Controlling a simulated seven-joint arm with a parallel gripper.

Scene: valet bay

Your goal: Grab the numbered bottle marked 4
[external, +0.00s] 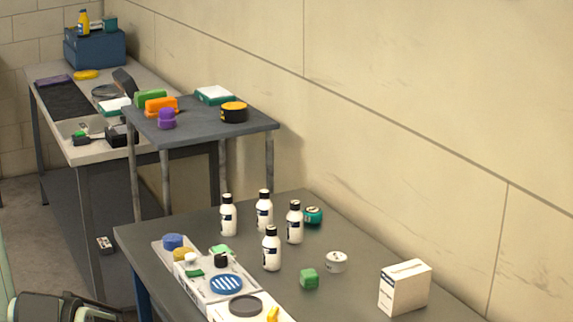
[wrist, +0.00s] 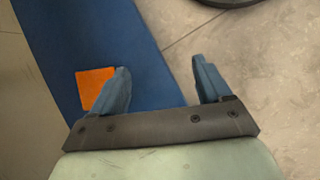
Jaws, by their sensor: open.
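Several white bottles with black caps and dark labels stand upright on the near grey table (external: 350,222). One bottle (external: 228,215) is at the left, one (external: 264,211) at the back, one (external: 294,223) at the right and one (external: 271,249) in front. The numbers on them are too small to read, so I cannot tell which is marked 4. My gripper (wrist: 163,82) is open and empty in the wrist view, above the floor and a blue surface with an orange square. No bottle shows in the wrist view. Part of my arm shows at the lower left of the external view.
A tray (external: 205,290) with blue, yellow and green items lies left of the bottles. A wall runs behind. A higher grey table (external: 190,125) stands further back.

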